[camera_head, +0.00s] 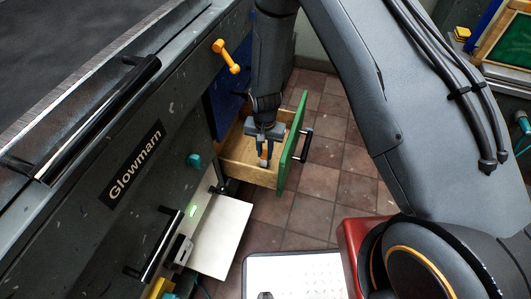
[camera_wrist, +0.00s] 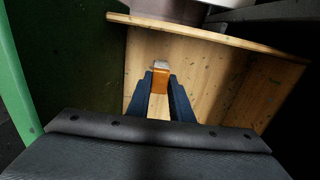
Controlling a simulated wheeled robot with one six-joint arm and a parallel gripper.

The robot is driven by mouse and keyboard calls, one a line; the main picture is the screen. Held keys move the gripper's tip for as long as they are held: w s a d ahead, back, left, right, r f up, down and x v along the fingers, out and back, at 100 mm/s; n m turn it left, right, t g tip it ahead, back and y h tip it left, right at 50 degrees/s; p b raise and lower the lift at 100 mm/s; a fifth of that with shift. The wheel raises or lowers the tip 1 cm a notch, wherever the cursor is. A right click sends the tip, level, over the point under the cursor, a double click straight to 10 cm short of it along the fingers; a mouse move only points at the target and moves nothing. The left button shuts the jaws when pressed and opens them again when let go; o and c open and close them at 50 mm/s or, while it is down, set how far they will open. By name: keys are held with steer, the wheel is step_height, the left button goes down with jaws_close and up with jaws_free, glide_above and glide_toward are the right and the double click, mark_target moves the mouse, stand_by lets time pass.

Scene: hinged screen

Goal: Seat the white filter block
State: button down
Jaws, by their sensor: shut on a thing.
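My gripper (camera_head: 264,160) points down into an open wooden drawer (camera_head: 252,176) with a green front (camera_head: 292,143). In the wrist view, its blue fingers (camera_wrist: 160,92) are closed on a small block (camera_wrist: 160,78) with an orange side and a pale whitish end. The block is over the drawer's wooden floor (camera_wrist: 205,75); I cannot tell whether it touches it. In the head view, the fingers mostly hide the block. I cannot make out a separate white filter block or its seat.
The grey Glowmarn cabinet (camera_head: 100,215) fills the left side. It carries an orange lever (camera_head: 226,56), a teal knob (camera_head: 194,160) and black handles. A white plate (camera_head: 222,238) sticks out low beside it. The drawer's black handle (camera_head: 302,145) faces right, over clear tiled floor (camera_head: 340,150).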

steer(key=shift+r+p, duration=0.55)
steer(key=shift+r, duration=0.45)
steer(key=shift+r, duration=0.15)
